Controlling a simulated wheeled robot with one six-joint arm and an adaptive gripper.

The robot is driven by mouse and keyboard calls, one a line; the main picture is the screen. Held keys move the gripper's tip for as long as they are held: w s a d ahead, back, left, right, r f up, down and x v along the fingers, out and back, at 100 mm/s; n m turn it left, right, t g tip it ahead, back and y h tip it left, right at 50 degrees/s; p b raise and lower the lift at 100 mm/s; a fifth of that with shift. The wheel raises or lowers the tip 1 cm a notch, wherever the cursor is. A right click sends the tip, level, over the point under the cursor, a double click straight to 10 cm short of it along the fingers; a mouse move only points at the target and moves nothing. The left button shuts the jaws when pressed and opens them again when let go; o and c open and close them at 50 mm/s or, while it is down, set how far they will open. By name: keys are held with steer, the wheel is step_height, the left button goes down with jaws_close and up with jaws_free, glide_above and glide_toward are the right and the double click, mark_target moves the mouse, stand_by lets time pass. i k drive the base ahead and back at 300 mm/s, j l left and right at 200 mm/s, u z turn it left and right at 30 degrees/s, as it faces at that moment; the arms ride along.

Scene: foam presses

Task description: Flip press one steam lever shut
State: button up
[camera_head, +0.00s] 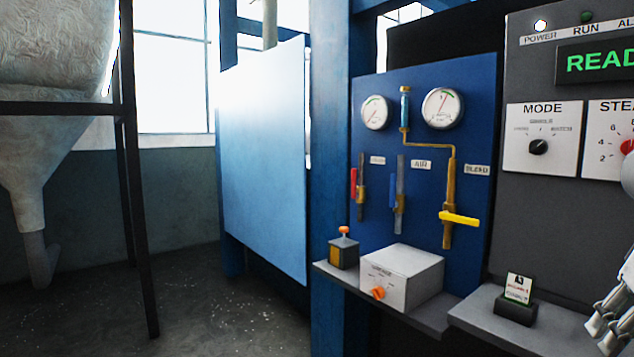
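A blue valve panel (427,140) carries three pipes with levers. The red lever (353,184) on the left pipe stands upright, along its pipe; the label (377,160) beside it is too small to read. The blue lever (392,190), near the AIR label (421,164), is also upright. The yellow lever (459,218) on the right brass pipe lies across it. Which lever is the steam lever is not readable. My gripper (606,326) is at the lower right edge, partly cut off, well right of the panel and apart from all levers. Its opening is unclear.
Below the panel, a shelf (440,318) holds a white box (402,277) with an orange knob and a small box (344,252) with an orange-red button. A card holder (515,310) sits on the right ledge. A grey control panel (520,85) stands right; a blue post (330,150) left.

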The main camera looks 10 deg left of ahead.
mark_target(355, 195)
steer(key=i+j, duration=1.05)
steer(key=i+j+u, duration=0.1)
steer(key=i+u, duration=0.3)
steer(key=i, duration=0.2)
